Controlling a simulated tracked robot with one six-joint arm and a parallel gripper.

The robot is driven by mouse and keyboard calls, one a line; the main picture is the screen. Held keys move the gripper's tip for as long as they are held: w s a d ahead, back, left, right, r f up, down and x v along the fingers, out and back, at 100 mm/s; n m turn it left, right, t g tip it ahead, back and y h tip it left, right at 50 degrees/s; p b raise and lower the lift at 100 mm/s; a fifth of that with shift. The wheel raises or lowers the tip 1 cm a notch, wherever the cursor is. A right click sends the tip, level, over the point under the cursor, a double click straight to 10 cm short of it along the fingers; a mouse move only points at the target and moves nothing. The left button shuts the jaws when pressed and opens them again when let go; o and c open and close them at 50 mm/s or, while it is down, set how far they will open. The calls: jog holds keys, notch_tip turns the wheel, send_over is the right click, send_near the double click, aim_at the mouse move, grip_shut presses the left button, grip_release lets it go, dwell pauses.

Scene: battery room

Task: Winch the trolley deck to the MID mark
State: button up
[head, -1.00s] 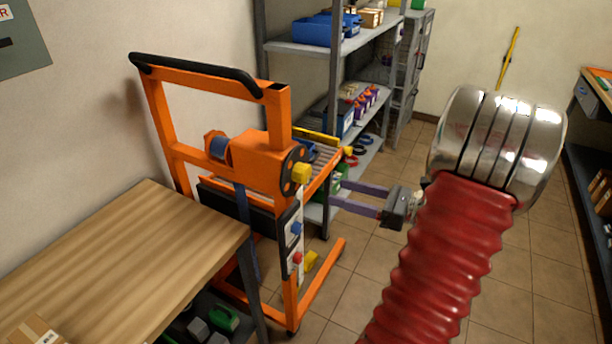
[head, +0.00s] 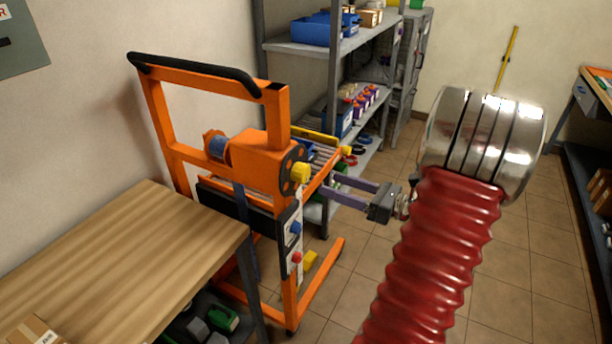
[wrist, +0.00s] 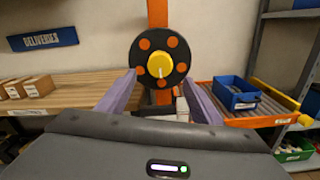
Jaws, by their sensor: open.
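The orange trolley (head: 276,108) stands beside the wooden bench. Its winch has a black round wheel with orange spots (wrist: 143,43) and a yellow knob (wrist: 160,65) at its centre; the knob also shows in the head view (head: 300,173). The roller deck (wrist: 262,113) is to the right behind the winch and carries a blue bin (wrist: 237,95). On the trolley post is a pale strip (head: 298,240) with blue and red pieces; I cannot read a MID mark. My gripper (head: 327,184) is open and empty, its purple fingers spread in front of the wheel and apart from the knob.
The wooden bench (head: 120,245) is at the left of the trolley, with cartons on it. A grey shelf rack (head: 335,80) with bins stands behind the trolley. Another bench (head: 596,100) is at the far right. The tiled floor between is clear.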

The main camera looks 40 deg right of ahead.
aim_at(307, 176)
jog(key=x, duration=0.9)
jog(key=shift+w, duration=0.15)
jog(key=c, duration=1.1)
